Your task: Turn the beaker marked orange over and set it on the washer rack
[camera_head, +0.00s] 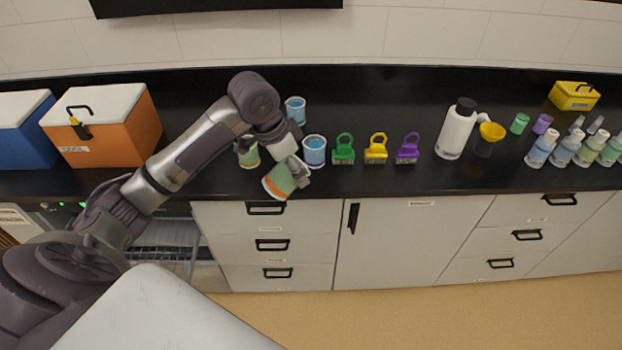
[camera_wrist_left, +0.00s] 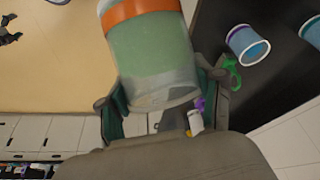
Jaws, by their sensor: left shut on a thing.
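The beaker marked orange (camera_head: 280,180) is clear with a greenish tint and has an orange band near one end. My left gripper (camera_head: 298,170) is shut on it and holds it raised at the counter's front edge. It is tilted, with the banded end pointing down and left in the head view. In the left wrist view the beaker (camera_wrist_left: 153,60) sits between the fingers (camera_wrist_left: 165,95), its orange band at the top, away from the palm. The washer rack (camera_head: 165,238) shows partly below the counter at left, behind my arm. My right gripper is not in view.
Other beakers stand close by: a purple-banded one (camera_head: 314,152), a blue one (camera_head: 295,110) and a greenish one (camera_head: 248,155) partly hidden by my arm. Green (camera_head: 343,150), yellow (camera_head: 376,150) and purple clips stand right. An orange cooler (camera_head: 125,135) is left. Drawers (camera_head: 300,240) lie below.

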